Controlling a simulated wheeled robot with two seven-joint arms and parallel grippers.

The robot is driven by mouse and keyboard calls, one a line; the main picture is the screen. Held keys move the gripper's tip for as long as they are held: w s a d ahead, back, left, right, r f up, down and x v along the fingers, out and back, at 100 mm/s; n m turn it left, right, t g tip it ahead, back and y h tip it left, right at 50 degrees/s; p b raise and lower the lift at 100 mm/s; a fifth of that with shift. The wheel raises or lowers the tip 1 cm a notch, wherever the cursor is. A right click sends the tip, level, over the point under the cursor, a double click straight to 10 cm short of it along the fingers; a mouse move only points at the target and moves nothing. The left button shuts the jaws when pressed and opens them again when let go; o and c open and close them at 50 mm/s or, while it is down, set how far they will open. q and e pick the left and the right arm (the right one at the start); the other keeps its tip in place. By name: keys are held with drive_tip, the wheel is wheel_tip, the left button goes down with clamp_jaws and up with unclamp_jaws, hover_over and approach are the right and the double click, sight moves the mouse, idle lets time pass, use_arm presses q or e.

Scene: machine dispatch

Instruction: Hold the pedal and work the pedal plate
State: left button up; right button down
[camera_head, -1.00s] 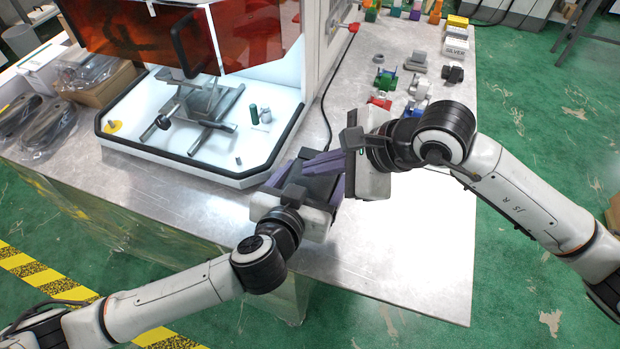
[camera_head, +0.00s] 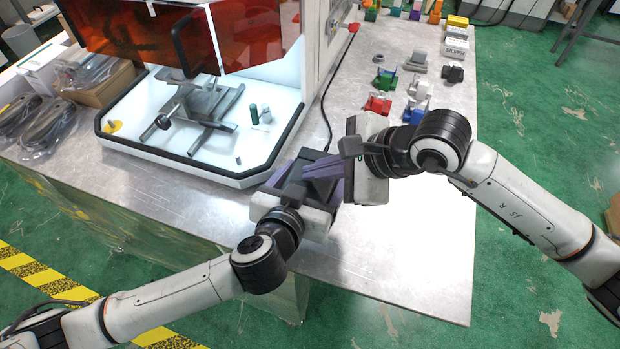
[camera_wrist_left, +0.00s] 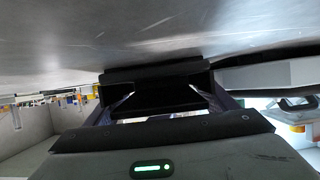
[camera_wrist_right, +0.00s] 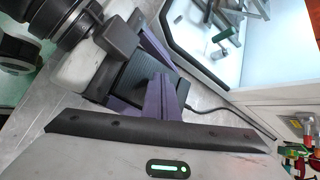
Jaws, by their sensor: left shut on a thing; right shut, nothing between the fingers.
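The pedal (camera_head: 291,178) is a dark block at the table's front edge, partly hidden by my grippers. My left gripper (camera_head: 300,182) is shut on it, with a purple finger on each side. In the left wrist view the dark pedal (camera_wrist_left: 155,98) spans the gap between the fingers. My right gripper (camera_head: 312,171) comes in from the right, its purple fingers shut together and empty, tips over the pedal. In the right wrist view the closed fingers (camera_wrist_right: 163,92) stand in front of the dark ribbed pedal plate (camera_wrist_right: 145,78). I cannot tell whether they touch it.
A white machine (camera_head: 190,165) with an orange shield and a grey fixture stands behind and to the left. A black cable (camera_head: 324,110) runs back along its side. Small coloured parts (camera_head: 380,103) lie at the back right. The table's front right (camera_head: 410,250) is clear.

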sight(318, 181)
drive_tip(key=shift+s+f, duration=0.1)
drive_tip(key=shift+f, duration=0.55)
idle(0.3)
drive_tip(key=shift+r, duration=0.1)
drive_tip(key=shift+d+r, duration=0.1)
drive_tip(key=shift+r, duration=0.95)
drive_tip(key=shift+w+r, duration=0.2)
drive_tip(key=shift+r, duration=1.1)
drive_tip(key=shift+w+r, duration=0.2)
drive_tip(key=shift+r, duration=1.05)
drive_tip(key=r, duration=0.4)
drive_tip(key=shift+w, duration=0.2)
drive_tip(key=shift+f, duration=0.2)
